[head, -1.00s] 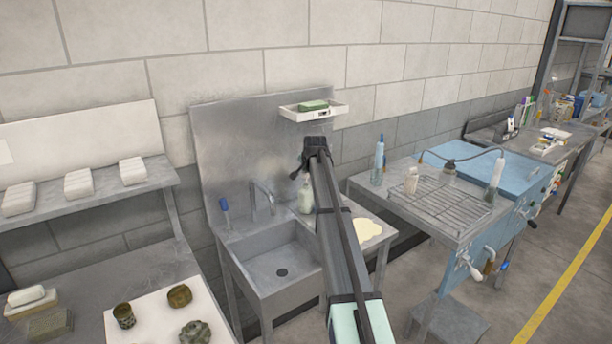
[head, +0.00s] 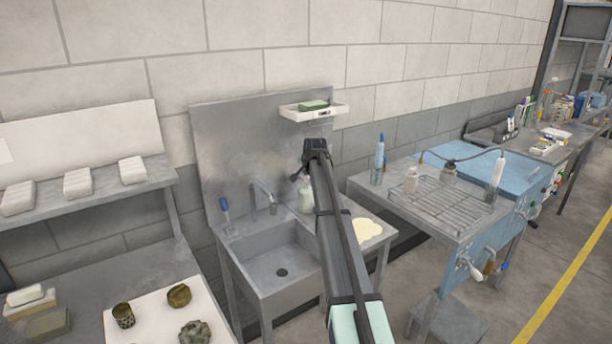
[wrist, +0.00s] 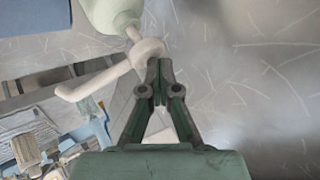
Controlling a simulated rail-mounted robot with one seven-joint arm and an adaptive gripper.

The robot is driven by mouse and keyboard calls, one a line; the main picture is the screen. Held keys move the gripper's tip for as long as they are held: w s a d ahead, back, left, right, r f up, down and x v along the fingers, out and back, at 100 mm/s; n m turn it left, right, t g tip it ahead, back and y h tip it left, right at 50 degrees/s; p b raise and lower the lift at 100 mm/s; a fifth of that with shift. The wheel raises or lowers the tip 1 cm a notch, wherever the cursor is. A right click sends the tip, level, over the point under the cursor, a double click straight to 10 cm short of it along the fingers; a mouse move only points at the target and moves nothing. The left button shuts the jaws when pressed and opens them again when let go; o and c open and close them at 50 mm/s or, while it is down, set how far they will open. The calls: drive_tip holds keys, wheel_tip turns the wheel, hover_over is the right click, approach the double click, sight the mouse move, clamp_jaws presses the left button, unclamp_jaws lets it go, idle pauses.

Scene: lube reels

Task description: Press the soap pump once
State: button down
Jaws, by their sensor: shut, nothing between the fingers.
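The soap pump bottle (head: 305,204), pale green, stands upright on the sink counter at the back, right of the faucet. My arm hides part of it. In the wrist view the bottle body (wrist: 112,12) is at the top, with its white pump head and long bent spout (wrist: 108,75) below it. My gripper (wrist: 160,66) is shut and empty, its fingertips right beside the pump head; I cannot tell whether they touch it. In the head view my gripper (head: 296,177) is just above the bottle's top.
The metal sink (head: 275,265) has a faucet (head: 262,197) and a blue-handled brush (head: 225,208) at its left. A white shelf (head: 290,113) holding a green soap bar is on the backsplash above. A blue-topped bench with a wire rack (head: 440,203) stands to the right.

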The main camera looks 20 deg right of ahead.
drive_tip(key=shift+f, duration=0.5)
drive_tip(key=shift+r, duration=0.1)
idle(0.6)
drive_tip(key=shift+r+p, duration=0.35)
drive_tip(key=shift+r, duration=0.95)
drive_tip(key=shift+r, duration=0.15)
drive_tip(key=shift+r+p, duration=0.9)
drive_tip(key=shift+r, duration=1.5)
